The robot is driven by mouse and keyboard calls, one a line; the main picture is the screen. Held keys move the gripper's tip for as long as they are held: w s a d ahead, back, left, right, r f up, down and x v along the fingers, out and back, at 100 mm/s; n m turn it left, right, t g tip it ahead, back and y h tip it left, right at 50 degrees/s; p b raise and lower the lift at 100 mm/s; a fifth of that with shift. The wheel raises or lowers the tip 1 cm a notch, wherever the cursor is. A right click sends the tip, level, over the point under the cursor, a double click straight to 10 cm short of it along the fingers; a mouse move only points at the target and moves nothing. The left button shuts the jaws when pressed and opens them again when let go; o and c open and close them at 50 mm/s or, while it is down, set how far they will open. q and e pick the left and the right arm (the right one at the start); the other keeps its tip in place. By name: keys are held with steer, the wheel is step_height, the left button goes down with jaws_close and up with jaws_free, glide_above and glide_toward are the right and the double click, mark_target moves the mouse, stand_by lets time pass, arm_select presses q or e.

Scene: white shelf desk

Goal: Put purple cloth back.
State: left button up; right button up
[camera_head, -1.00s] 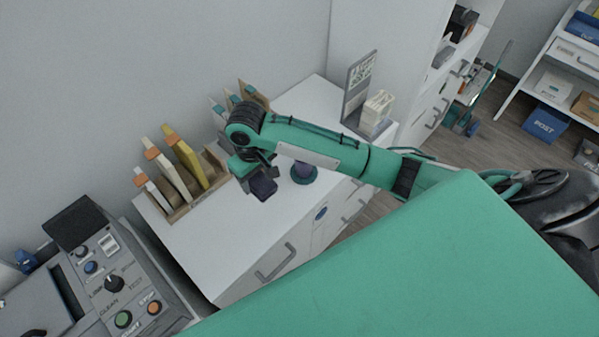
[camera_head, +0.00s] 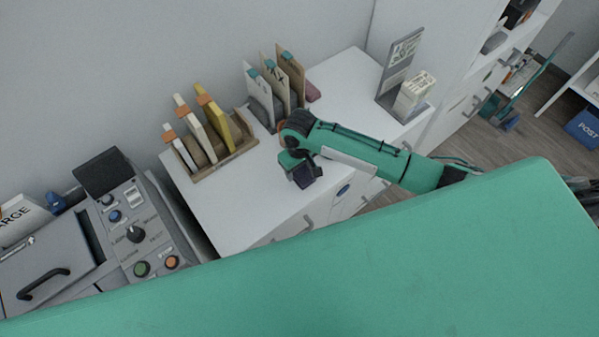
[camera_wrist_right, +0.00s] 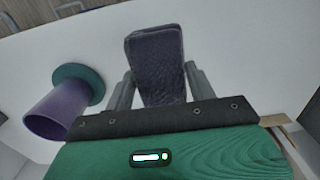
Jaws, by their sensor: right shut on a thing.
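My right gripper (camera_head: 303,178) is shut on the purple cloth (camera_wrist_right: 155,62), a dark folded piece that sticks out from between the fingers. In the head view the cloth (camera_head: 306,176) shows as a small dark block under the wrist, over the white desk top (camera_head: 235,205). I cannot tell whether the cloth touches the desk. A purple cup-like thing on a round teal base (camera_wrist_right: 62,103) stands to the left of the fingers in the right wrist view; my arm hides it in the head view. My left gripper is not in view.
A wooden rack (camera_head: 226,158) with upright folders stands at the back left, a second folder holder (camera_head: 265,115) right of it. A grey sign stand (camera_head: 398,72) is at the far right. A grey control panel (camera_head: 140,235) adjoins the left. The desk's front left is clear.

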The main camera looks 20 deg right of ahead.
mark_target(299, 175)
steer(key=shift+f, duration=2.1)
steer(key=shift+f, duration=0.15)
steer(key=o, duration=1)
steer(key=shift+c, duration=0.2)
step_height(299, 175, up, 12)
steer(key=shift+r+b, duration=0.2)
steer(key=shift+b, duration=0.25)
steer(key=shift+s+a, duration=0.1)
